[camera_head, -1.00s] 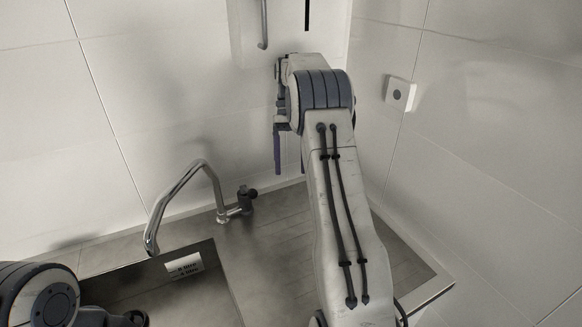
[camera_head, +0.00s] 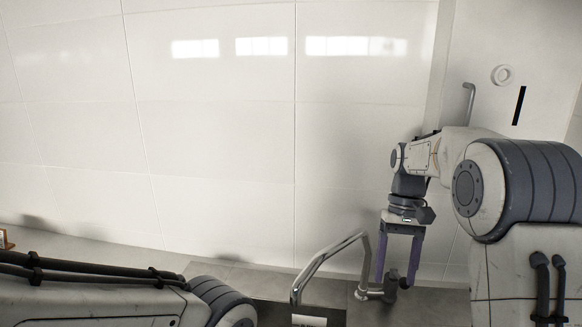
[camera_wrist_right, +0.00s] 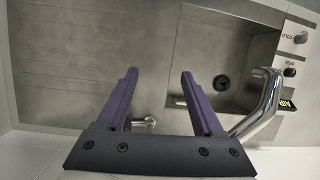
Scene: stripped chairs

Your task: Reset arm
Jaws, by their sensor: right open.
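In the right wrist view the same open fingers (camera_wrist_right: 160,92) point over the grey counter. My left arm comes in from the lower left of the head view. Its gripper is outside the picture.
A chrome faucet (camera_head: 325,262) stands beside my right gripper; it also shows in the right wrist view (camera_wrist_right: 268,100). The wrist view shows a sink basin (camera_wrist_right: 243,70) with a drain, and bare counter (camera_wrist_right: 70,60) to the left.

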